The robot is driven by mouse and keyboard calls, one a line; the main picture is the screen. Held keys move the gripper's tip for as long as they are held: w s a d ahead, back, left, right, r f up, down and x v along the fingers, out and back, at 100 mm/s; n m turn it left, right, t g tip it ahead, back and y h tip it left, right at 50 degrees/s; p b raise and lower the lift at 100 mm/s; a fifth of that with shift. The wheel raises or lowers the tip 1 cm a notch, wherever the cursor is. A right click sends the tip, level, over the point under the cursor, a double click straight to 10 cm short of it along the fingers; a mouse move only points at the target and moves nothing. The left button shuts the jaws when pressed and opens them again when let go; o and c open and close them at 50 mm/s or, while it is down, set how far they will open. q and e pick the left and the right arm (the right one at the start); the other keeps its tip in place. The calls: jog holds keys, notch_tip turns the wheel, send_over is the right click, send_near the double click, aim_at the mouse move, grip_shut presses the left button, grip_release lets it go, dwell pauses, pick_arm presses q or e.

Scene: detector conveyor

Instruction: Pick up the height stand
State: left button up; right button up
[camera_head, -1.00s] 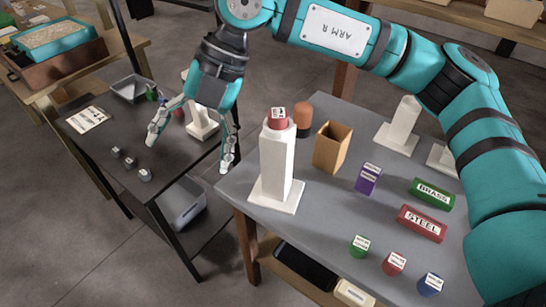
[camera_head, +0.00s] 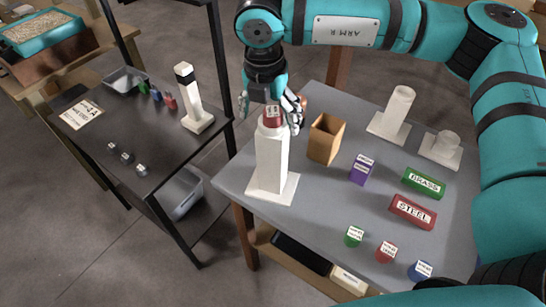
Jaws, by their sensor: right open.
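Several white stands on square bases are in view, and I cannot tell which one is the height stand. A shorter round white stand (camera_head: 397,108) and a low one (camera_head: 441,146) are at the back right. Another white stand with a black band (camera_head: 191,92) is on the dark table. My left gripper is not in view.
The grey table (camera_head: 310,220) also holds an open tan box (camera_head: 326,138), a purple block (camera_head: 362,168), a green BRASS block (camera_head: 424,183), a red STEEL block (camera_head: 413,210) and small cubes in front. The dark table (camera_head: 175,150) has free room at its front.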

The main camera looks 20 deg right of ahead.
aim_at(273, 158)
jog(key=shift+f, duration=0.2)
jog(key=f+p, duration=0.2)
jog(key=f, duration=0.1)
jog(key=w+d+f+p, duration=0.1)
jog(key=shift+f, duration=0.65)
jog(key=shift+r, duration=0.1)
jog(key=c, duration=1.7)
